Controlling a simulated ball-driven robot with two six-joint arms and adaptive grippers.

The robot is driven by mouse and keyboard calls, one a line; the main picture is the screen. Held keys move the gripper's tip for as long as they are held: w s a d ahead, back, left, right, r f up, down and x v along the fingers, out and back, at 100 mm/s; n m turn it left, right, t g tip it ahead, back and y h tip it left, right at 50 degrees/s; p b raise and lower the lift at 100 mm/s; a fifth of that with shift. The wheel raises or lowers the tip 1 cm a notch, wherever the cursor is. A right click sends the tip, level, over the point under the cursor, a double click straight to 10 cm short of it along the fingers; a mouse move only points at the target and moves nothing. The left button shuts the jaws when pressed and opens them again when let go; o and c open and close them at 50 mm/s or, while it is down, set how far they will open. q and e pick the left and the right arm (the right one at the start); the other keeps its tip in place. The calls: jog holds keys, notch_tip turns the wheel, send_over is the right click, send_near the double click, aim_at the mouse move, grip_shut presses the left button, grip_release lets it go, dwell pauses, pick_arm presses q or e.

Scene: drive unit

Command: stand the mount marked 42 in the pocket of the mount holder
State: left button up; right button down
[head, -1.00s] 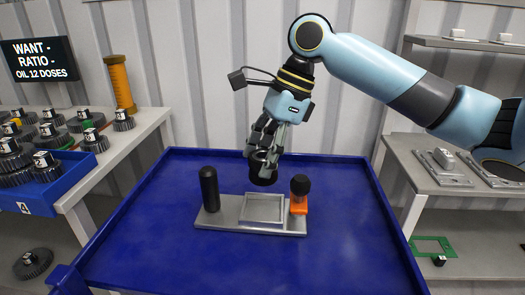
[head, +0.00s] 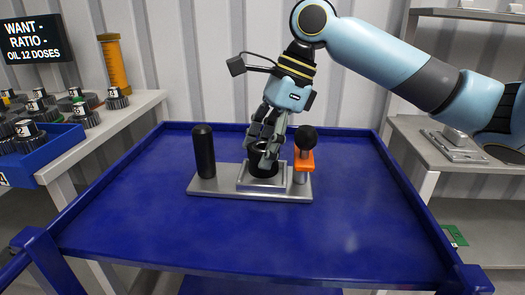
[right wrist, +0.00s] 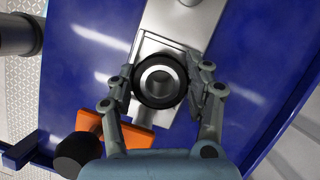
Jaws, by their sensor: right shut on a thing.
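The mount (head: 264,172) is a black ring-like cylinder with a metal sleeve in its middle. It also shows in the right wrist view (right wrist: 159,82); I can read no number on it. My right gripper (head: 265,152) is shut on it, one finger on each side. The mount holder (head: 212,187) is a grey metal plate with a square, rimmed pocket. The mount is upright over the pocket, its lower edge at or inside the rim; I cannot tell whether it touches the floor. My left gripper is not in view.
On the holder, a black post (head: 204,150) stands left of the pocket and an orange clamp with a black knob (head: 304,160) stands close on the right. The blue table (head: 260,235) is otherwise clear. Side benches carry gears on the left and metal parts (head: 455,147) on the right.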

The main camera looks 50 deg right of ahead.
jog(key=shift+f, duration=0.2)
jog(key=shift+f, duration=0.5)
dwell(0.5)
jog(key=shift+c, duration=2.3)
grip_release()
notch_tip(320, 180, up, 10)
notch_tip(320, 180, up, 7)
jog(key=p, duration=1.1)
